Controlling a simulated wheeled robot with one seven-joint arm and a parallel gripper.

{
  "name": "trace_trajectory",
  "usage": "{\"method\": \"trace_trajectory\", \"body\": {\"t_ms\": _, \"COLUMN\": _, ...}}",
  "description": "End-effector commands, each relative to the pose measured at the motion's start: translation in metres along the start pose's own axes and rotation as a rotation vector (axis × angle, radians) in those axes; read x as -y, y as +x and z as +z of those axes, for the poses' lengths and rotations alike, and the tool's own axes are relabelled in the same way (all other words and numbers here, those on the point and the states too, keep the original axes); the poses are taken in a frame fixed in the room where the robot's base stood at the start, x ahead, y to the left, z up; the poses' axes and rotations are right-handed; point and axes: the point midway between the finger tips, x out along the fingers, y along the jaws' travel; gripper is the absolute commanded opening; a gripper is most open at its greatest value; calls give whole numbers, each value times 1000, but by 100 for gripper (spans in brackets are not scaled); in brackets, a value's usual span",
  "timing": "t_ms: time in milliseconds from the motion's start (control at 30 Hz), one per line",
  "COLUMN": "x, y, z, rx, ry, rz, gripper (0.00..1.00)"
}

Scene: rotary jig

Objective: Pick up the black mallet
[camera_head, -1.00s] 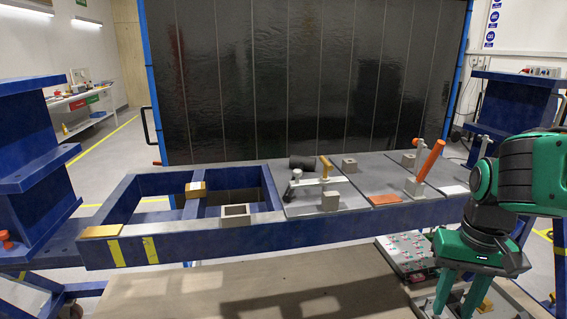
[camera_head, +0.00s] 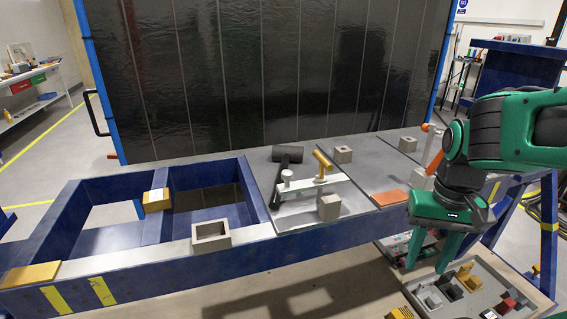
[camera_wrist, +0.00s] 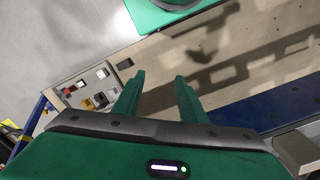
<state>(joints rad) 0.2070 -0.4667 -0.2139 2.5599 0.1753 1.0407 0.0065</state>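The black mallet (camera_head: 287,154) lies on the grey plate of the blue frame in the head view. Its cylindrical head is at the back, and its dark handle runs toward the front left, beside a clamp with an orange-yellow handle (camera_head: 322,160). My gripper (camera_head: 426,269) is to the right of the mallet and nearer, in front of the frame. Its green fingers point down, apart and empty. In the wrist view the gripper (camera_wrist: 158,84) also shows open, with nothing between its fingers. The mallet is not visible in the wrist view.
A grey block (camera_head: 329,207) and a pale bar (camera_head: 316,188) are close to the mallet. Another grey block (camera_head: 343,155) and an orange plate (camera_head: 391,197) lie to its right. A tray of small parts (camera_head: 500,282) is below my gripper. The frame has open bays at left.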

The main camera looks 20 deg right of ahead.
Motion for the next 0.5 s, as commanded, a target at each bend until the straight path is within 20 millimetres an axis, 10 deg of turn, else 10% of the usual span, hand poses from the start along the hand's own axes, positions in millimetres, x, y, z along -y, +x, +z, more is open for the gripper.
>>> {"method": "trace_trajectory", "body": {"t_ms": 133, "x": 0, "y": -19, "z": -10, "rx": -53, "ry": -10, "rz": 10, "gripper": 40}}
{"method": "trace_trajectory", "body": {"t_ms": 267, "x": 28, "y": -56, "z": -67, "rx": -156, "ry": -45, "rz": 43, "gripper": 40}}
{"method": "trace_trajectory", "body": {"t_ms": 500, "x": 139, "y": -126, "z": -155, "rx": -312, "ry": -78, "rz": 50, "gripper": 40}}
